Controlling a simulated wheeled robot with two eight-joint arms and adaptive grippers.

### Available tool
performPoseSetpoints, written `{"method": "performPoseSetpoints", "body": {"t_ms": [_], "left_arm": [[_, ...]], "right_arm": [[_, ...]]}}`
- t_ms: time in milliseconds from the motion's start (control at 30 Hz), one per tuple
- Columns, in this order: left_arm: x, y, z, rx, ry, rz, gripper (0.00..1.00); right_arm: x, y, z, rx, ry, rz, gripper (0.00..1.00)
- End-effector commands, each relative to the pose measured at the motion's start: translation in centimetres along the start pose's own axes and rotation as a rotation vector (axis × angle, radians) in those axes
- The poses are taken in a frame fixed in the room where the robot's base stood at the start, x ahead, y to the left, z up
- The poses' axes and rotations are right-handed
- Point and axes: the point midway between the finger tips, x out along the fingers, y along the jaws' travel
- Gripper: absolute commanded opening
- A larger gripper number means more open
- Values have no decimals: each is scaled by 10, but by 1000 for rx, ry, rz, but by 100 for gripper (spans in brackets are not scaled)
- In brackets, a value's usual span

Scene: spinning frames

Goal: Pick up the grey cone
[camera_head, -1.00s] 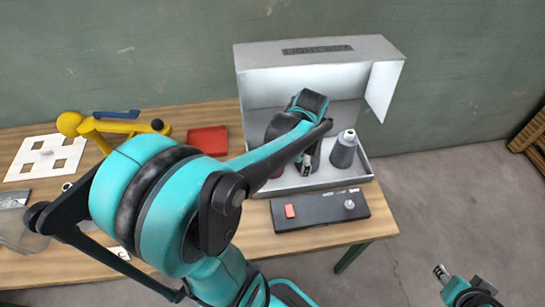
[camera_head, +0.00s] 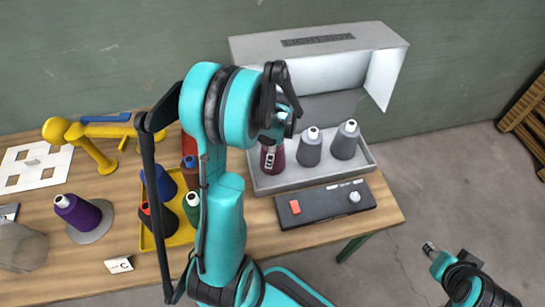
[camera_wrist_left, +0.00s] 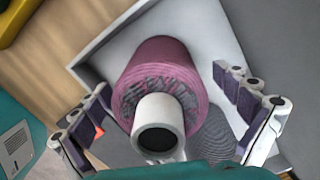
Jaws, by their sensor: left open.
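Two grey cones with pale tops stand upright in the light box: the middle one (camera_head: 310,150) and the right one (camera_head: 345,141). A maroon cone (camera_head: 272,160) stands left of them, partly hidden by my left gripper (camera_head: 270,150). In the left wrist view, the open left gripper (camera_wrist_left: 163,88) has its fingers on either side of the maroon cone (camera_wrist_left: 165,65), with gaps visible. A grey textured shape (camera_wrist_left: 212,135) shows partly behind that cone, probably a grey cone. My right gripper (camera_head: 430,248) is off the table at the lower right; its jaw state is unclear.
The light box (camera_head: 262,183) has a raised back and side flap. A black control panel (camera_head: 325,205) lies in front. A yellow tray (camera_head: 148,241) with several cones, a purple cone (camera_head: 78,212) and a yellow stand (camera_head: 90,150) are left.

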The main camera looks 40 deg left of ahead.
Motion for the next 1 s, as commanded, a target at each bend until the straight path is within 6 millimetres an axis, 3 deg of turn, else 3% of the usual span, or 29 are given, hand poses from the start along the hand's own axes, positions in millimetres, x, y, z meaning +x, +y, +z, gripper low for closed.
{"method": "performPoseSetpoints", "body": {"t_ms": [300,600,1000], "left_arm": [[6,0,0,0,0,0,97],[6,0,0,-1,0,0,22],[-3,3,0,0,0,0,22]], "right_arm": [[1,0,1,0,0,0,40],[1,0,1,0,0,0,40],[-3,0,-2,0,0,0,40]]}}
